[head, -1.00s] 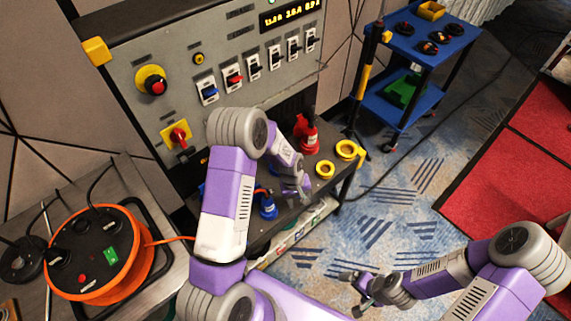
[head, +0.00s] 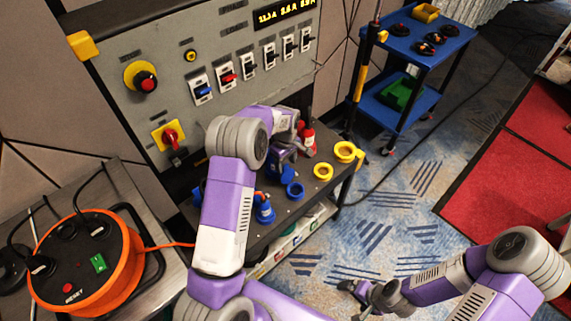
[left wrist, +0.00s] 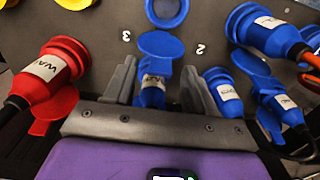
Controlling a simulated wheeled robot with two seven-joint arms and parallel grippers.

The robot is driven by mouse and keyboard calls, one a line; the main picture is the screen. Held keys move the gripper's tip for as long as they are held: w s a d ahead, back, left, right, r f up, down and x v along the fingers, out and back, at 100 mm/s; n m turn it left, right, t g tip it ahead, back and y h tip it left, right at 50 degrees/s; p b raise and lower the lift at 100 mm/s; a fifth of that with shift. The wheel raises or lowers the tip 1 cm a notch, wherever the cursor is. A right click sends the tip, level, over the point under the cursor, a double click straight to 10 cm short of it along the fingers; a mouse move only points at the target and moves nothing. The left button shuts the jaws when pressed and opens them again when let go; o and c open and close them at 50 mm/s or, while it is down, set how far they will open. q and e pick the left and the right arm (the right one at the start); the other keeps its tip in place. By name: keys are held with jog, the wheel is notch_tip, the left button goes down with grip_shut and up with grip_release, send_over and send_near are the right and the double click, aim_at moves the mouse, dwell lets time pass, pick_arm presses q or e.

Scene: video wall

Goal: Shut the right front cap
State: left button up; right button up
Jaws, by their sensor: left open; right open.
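On the dark panel shelf (head: 240,235), a blue socket ring (head: 294,190) lies open with its blue flap cap (head: 287,173) behind it. In the left wrist view the ring (left wrist: 166,10) is at the top edge, and the flap (left wrist: 160,44) lies just ahead of my fingers. My left gripper (left wrist: 158,72) is open, its fingers either side of a labelled blue connector (left wrist: 152,92). Yellow rings (head: 323,171) and (head: 346,151) sit further right. I cannot tell which piece is the right front cap. My right gripper (head: 355,290) is open and empty above the floor.
The switch panel (head: 200,90) rises behind. An orange cable reel (head: 85,262) is at left, a blue trolley (head: 405,75) at back right.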

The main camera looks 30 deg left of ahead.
pick_arm(q)
jog(key=shift+f, duration=0.35)
grip_shut()
dwell(0.3)
